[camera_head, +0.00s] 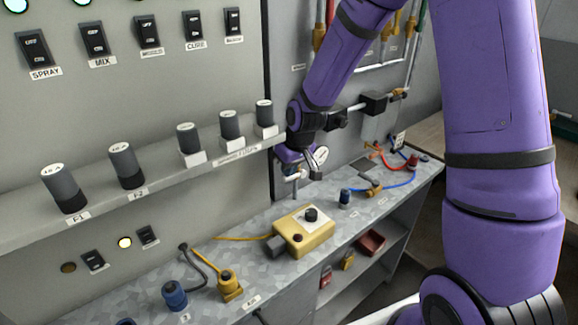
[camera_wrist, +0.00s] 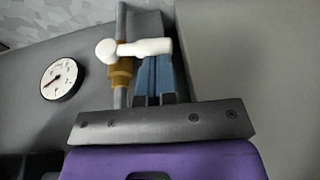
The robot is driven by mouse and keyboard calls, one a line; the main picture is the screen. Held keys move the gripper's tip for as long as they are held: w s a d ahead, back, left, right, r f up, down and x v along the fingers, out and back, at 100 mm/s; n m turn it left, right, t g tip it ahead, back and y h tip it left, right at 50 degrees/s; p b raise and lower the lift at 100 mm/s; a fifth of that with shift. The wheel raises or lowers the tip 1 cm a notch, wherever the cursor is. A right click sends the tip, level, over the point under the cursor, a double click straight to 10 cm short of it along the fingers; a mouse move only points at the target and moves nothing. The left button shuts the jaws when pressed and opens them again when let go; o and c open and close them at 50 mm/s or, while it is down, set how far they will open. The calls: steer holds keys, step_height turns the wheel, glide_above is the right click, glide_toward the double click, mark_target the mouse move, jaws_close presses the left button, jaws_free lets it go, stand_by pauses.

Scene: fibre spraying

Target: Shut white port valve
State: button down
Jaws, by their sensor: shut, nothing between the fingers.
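The white port valve shows in the wrist view as a white handle (camera_wrist: 140,48) lying crosswise over a brass body (camera_wrist: 121,76) on a grey pipe. In the head view the white handle (camera_head: 295,176) shows small below my wrist, above the bench. My gripper (camera_wrist: 155,76) is shut with nothing between its fingers. In the wrist view its fingertips lie right beside the brass body, at the handle's right part. I cannot tell whether they touch the handle. In the head view my wrist hides much of this area.
A round gauge (camera_wrist: 62,81) is left of the valve in the wrist view. The bench (camera_head: 223,245) holds a yellow control box (camera_head: 304,233), a blue connector (camera_head: 174,295) and a yellow connector (camera_head: 229,285). A shelf with several dark knobs runs along the panel, left of my wrist.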

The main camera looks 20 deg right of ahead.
steer(key=shift+s+a+f, duration=0.15)
steer(key=shift+a+f, duration=0.15)
steer(key=shift+f, duration=0.45)
steer(key=shift+s+a+f, duration=0.1)
steer(key=shift+s+f, duration=0.15)
steer(key=shift+s, duration=0.05)
steer(key=shift+r, duration=0.15)
steer(key=shift+w+a+r, duration=0.1)
steer(key=shift+w+r, duration=0.15)
steer(key=shift+r, duration=0.8)
steer(key=a+v, duration=0.2)
steer(key=v, duration=0.9)
steer(key=s+d+r+m+t+h, duration=0.15)
steer(key=s+d+r, duration=0.35)
steer(key=s+r, duration=0.7)
steer(key=s+d+r+m, duration=0.1)
steer(key=s+d+r, duration=0.1)
steer(key=s, duration=0.5)
steer(key=s+d+r+m, duration=0.1)
steer(key=s+d+r, duration=0.1)
steer(key=s, duration=0.6)
steer(key=shift+s+d+t, duration=0.2)
steer(key=shift+d+t, duration=0.15)
